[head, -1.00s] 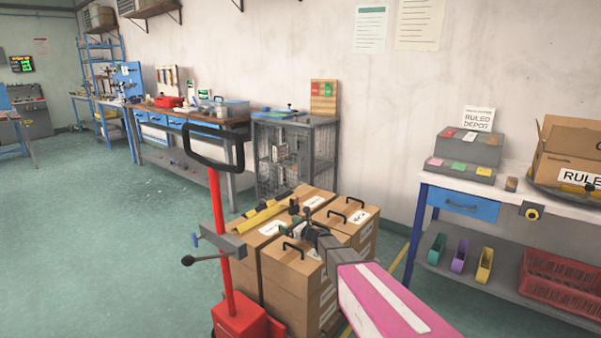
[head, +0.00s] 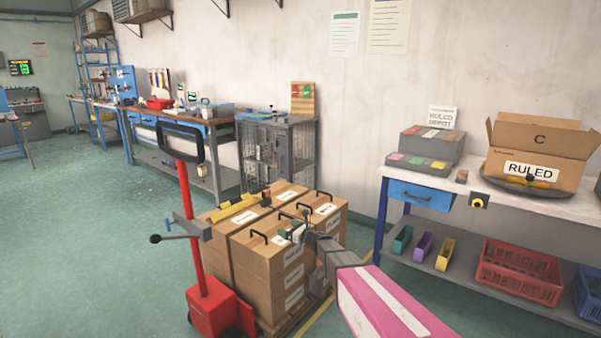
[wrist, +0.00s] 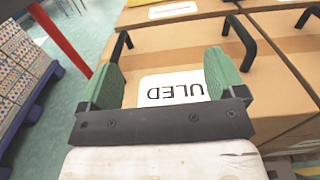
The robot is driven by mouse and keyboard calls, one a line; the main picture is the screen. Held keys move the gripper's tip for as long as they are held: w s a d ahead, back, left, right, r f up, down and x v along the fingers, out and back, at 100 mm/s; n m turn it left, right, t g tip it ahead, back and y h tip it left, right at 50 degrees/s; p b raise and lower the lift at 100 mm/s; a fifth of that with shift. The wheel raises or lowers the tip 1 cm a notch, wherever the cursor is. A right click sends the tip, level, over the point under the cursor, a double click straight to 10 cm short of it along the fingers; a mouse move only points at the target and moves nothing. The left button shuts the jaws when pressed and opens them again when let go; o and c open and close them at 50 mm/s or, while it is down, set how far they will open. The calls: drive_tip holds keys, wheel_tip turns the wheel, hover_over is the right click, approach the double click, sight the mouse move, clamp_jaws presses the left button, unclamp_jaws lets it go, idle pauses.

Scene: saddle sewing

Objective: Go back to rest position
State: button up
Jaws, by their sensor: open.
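My gripper (wrist: 165,85) has two green pads and is open and empty in the wrist view. It is over a cardboard box whose white label (wrist: 172,90) shows the letters ULED, upside down, between the fingers. In the head view my gripper (head: 290,235) is above the front of the stacked cardboard boxes (head: 268,270). Part of it is hidden by my dark wrist, and I cannot tell its exact gap to the box top. My arm, pink with a white stripe, reaches in from the lower right.
A red pallet truck (head: 213,312) with a black handle stands left of the boxes. A workbench with a blue drawer (head: 421,196) is at the right, bearing an open RULED box (head: 535,160). A wire cage cabinet (head: 300,150) stands behind. The floor at left is clear.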

drive_tip(key=shift+s+n+g, duration=0.4)
drive_tip(key=shift+s+n, duration=0.3)
drive_tip(key=s+d+f+n+g+h, duration=0.2)
drive_tip(key=s+d+n+g, duration=0.1)
drive_tip(key=s+n, duration=0.4)
drive_tip(key=s+d+f+n+g+h, duration=0.25)
drive_tip(key=s+n, duration=0.35)
drive_tip(key=s, duration=0.3)
drive_tip(key=s+d+n+g+h, duration=0.4)
drive_tip(key=s+d+n+h, duration=0.5)
drive_tip(key=s+d, duration=0.8)
drive_tip(key=shift+s+d+f+n, duration=0.15)
drive_tip(key=shift+s+d+n, duration=0.2)
drive_tip(key=shift+n, duration=0.45)
drive_tip(key=shift+w+g, duration=0.1)
drive_tip(key=shift+g, duration=0.15)
